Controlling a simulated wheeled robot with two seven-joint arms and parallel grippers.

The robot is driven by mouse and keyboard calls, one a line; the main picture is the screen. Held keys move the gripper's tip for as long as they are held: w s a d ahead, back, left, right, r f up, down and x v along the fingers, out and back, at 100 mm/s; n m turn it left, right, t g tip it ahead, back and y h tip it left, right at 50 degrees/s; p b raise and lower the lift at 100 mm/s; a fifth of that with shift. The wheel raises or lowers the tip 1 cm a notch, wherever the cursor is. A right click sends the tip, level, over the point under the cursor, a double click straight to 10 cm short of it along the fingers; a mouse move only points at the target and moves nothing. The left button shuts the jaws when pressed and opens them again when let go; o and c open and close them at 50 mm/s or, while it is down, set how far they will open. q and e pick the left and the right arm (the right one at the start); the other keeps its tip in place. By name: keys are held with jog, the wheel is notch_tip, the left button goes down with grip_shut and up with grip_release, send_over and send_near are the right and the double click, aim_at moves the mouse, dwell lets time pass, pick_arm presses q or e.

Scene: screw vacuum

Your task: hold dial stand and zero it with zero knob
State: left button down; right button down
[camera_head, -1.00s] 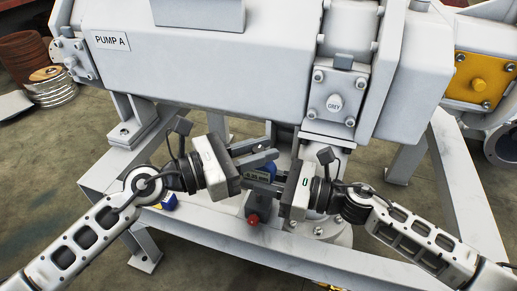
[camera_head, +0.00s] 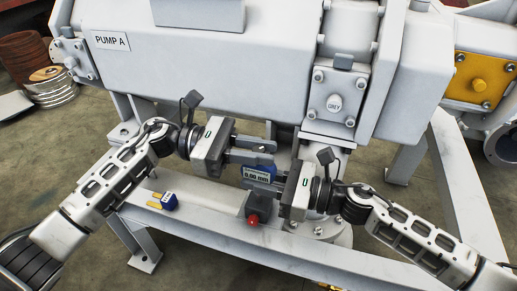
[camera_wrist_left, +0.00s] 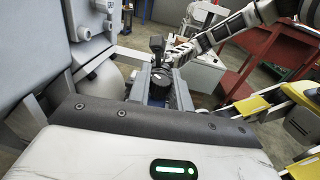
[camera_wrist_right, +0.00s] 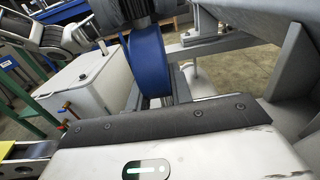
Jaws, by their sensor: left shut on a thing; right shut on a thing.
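The dial stand has a grey base (camera_head: 259,204) with a red knob (camera_head: 253,219) on its front, standing on the pale frame beam. Its blue dial (camera_head: 266,164) faces me, and the display (camera_head: 257,175) reads 0.00 mm. My right gripper (camera_head: 270,187) is shut on the dial stand from the right, just below the display. The blue dial also shows in the right wrist view (camera_wrist_right: 151,58), large and edge-on.
The pale body of pump A (camera_head: 220,75) rises close behind both grippers. A small blue and yellow object (camera_head: 168,201) lies on the beam (camera_head: 200,215) to the left. A round flange (camera_head: 320,232) sits right of the stand.

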pick_arm(q)
jog(key=shift+f+g, duration=0.15)
jog(key=shift+g, duration=0.15)
jog(key=c, duration=1.3)
grip_release()
jog(key=v, duration=1.2)
pick_arm(e)
jog(key=c, duration=1.2)
grip_release()
